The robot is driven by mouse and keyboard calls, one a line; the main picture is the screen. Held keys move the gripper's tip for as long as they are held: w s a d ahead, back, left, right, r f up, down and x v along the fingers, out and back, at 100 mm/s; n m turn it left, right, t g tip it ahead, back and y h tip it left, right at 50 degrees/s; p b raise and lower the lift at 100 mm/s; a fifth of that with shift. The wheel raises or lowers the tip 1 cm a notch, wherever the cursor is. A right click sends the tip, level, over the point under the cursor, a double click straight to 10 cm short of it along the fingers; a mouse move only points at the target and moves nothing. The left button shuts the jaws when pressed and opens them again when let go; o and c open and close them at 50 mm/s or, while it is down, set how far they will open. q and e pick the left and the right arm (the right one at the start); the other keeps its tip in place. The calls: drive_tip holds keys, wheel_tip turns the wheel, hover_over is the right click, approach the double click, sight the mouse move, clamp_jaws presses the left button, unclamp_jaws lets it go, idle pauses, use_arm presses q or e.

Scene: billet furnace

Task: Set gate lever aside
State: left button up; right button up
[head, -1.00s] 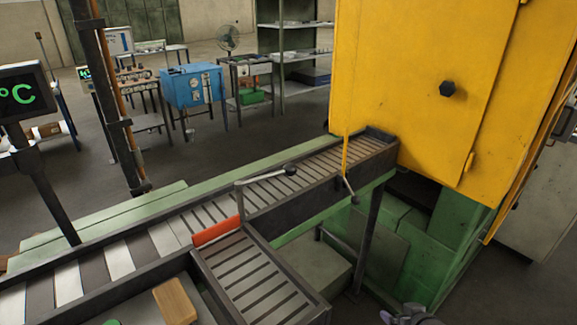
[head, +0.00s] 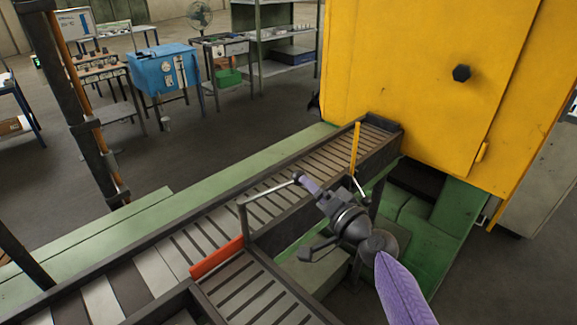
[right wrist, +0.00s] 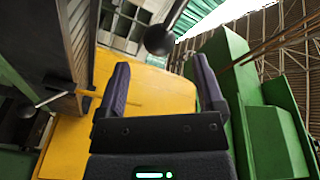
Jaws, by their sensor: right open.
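The gate lever (head: 268,190) is a thin grey rod with a dark ball knob, raised on a post beside the conveyor. Its post stands by an orange-red gate plate (head: 216,258) across the mouth of the side chute. My right gripper (head: 306,183) is at the knob end of the lever, with its purple fingers pointing up-left. In the right wrist view, the dark knob (right wrist: 160,40) lies in line with the gap between the open fingers (right wrist: 160,64), around or just beyond their tips. I cannot tell whether they touch. My left gripper is out of view.
A slatted conveyor (head: 262,203) runs to the yellow furnace (head: 420,80). A second lever with a yellow bar (head: 355,148) stands close to the right of my gripper; its knob (right wrist: 25,110) shows in the right wrist view. The side chute (head: 265,293) lies below.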

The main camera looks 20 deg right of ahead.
sight(295, 173)
drive_tip(key=w+a+b, duration=0.1)
drive_tip(key=w, duration=0.6)
drive_tip(key=shift+w, duration=0.2)
clamp_jaws()
